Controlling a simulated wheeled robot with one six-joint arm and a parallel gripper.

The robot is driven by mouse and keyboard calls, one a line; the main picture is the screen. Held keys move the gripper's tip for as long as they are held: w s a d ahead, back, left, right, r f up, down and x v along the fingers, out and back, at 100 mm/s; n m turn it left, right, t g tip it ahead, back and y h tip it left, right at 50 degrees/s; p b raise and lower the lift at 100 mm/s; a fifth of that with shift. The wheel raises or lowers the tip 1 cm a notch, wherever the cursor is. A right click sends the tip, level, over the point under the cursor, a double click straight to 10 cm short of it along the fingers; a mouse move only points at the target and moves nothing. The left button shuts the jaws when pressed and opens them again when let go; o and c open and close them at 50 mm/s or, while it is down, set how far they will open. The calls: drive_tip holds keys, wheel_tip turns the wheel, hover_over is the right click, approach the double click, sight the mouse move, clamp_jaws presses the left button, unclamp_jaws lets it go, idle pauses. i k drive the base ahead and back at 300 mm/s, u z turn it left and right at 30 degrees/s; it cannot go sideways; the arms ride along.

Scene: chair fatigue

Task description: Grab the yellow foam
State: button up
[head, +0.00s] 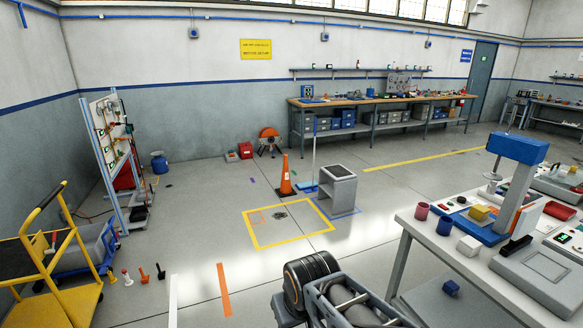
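A small yellow block (479,212), which looks like the yellow foam, sits on the workbench (409,222) at the right. My gripper cannot be made out; only dark and grey parts, probably of my own arm, show at the bottom centre, apart from the block.
A grey box-shaped stool (338,190), an orange cone (285,177) and a yellow cart (55,262) stand on the floor. The middle floor is mostly clear.

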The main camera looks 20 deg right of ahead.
sight(476, 214)
drive_tip(key=z, duration=0.15)
drive_tip(key=i, duration=1.95)
drive_tip(key=z, duration=0.95)
drive_tip(key=i, duration=1)
drive_tip(key=z, duration=1.8)
drive_tip(key=i, duration=0.9)
drive_tip(key=z, duration=0.5)
